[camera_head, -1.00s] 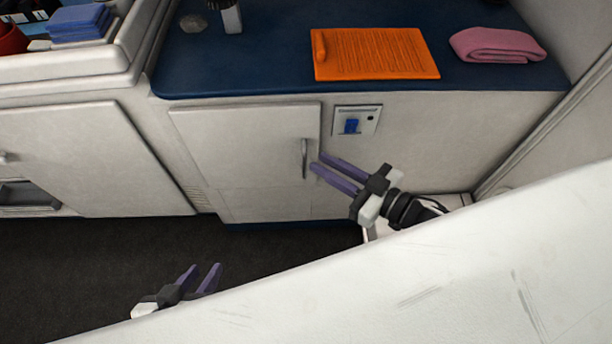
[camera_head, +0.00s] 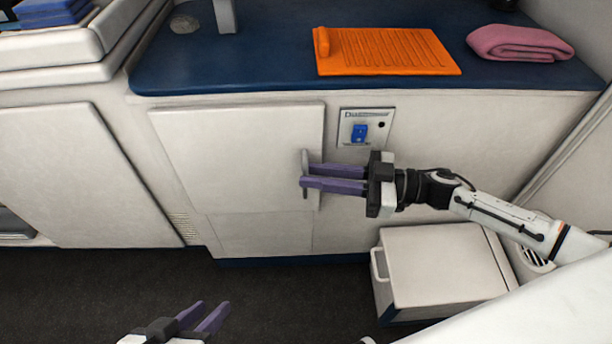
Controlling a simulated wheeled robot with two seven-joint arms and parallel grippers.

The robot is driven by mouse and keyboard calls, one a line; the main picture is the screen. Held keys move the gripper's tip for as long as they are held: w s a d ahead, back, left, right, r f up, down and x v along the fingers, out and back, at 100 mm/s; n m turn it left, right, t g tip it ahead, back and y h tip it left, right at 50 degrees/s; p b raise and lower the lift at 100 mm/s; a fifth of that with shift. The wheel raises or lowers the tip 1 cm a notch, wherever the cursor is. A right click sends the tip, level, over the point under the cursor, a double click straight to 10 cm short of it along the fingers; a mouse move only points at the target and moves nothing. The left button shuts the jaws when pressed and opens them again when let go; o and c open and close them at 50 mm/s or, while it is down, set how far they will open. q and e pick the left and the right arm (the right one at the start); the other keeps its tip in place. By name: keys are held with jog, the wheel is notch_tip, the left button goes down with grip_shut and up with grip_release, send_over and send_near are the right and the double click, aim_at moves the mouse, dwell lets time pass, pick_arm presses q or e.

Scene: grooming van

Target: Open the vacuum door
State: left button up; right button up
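The vacuum door is most likely the white cabinet door (camera_head: 235,150) under the blue counter, and it looks closed. Its upright metal handle (camera_head: 305,163) is near the door's right edge, partly hidden by my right gripper's fingers. My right gripper (camera_head: 304,177) reaches in from the right, its purple fingers apart, one above the other, with the tips at the handle. I cannot tell whether the handle lies between the fingers or whether they touch it. My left gripper (camera_head: 208,315) is low at the bottom edge, open and empty, above the dark floor and away from the door.
A panel with a blue switch (camera_head: 359,132) is right of the door. A white box (camera_head: 440,265) with a handle stands on the floor below my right arm. An orange mat (camera_head: 390,50) and a pink towel (camera_head: 518,43) lie on the blue counter (camera_head: 230,65). Dark floor (camera_head: 270,295) is clear before the door.

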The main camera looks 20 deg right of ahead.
jog(key=shift+x, duration=1.15)
pick_arm(q)
jog(key=shift+w+d+r, duration=0.1)
jog(key=shift+d+r, duration=0.05)
jog(key=shift+r, duration=0.1)
pick_arm(e)
grip_shut()
